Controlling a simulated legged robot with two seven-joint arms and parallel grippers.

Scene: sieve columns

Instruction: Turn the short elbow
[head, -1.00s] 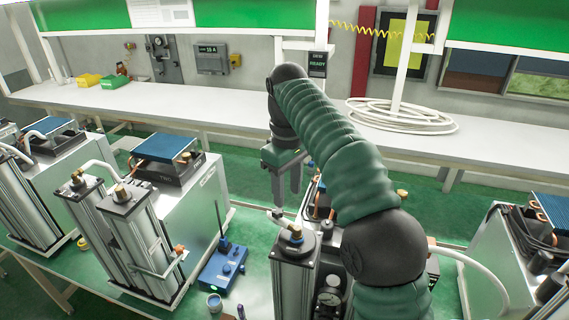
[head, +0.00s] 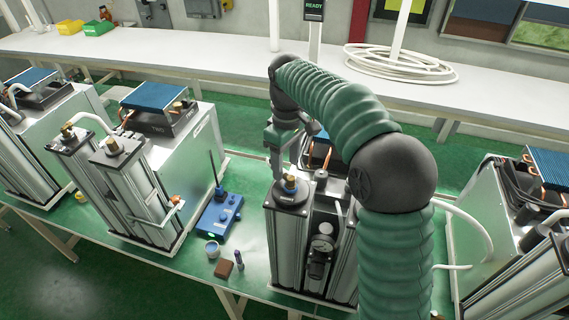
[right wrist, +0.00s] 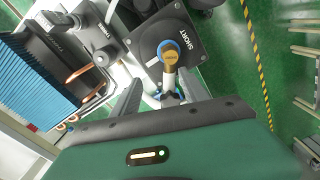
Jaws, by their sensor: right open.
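The short elbow (right wrist: 170,57) is a brass fitting with a blue ring on a dark column cap (right wrist: 160,45) marked "SHORT" in the right wrist view. In the head view the elbow (head: 290,185) stands on top of the front middle column (head: 287,240). My right gripper (head: 284,170) points down right at the elbow. In the right wrist view its open fingers (right wrist: 158,88) spread to either side of the elbow's pale outlet end. I cannot tell whether they touch it. My left gripper is not in view.
A gauge (head: 321,246) sits beside the column. A blue box with an antenna (head: 220,213), a small cup (head: 212,249) and a brown block (head: 224,268) lie to the left. Similar column units (head: 130,190) stand left and right. A white bench (head: 190,50) runs behind.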

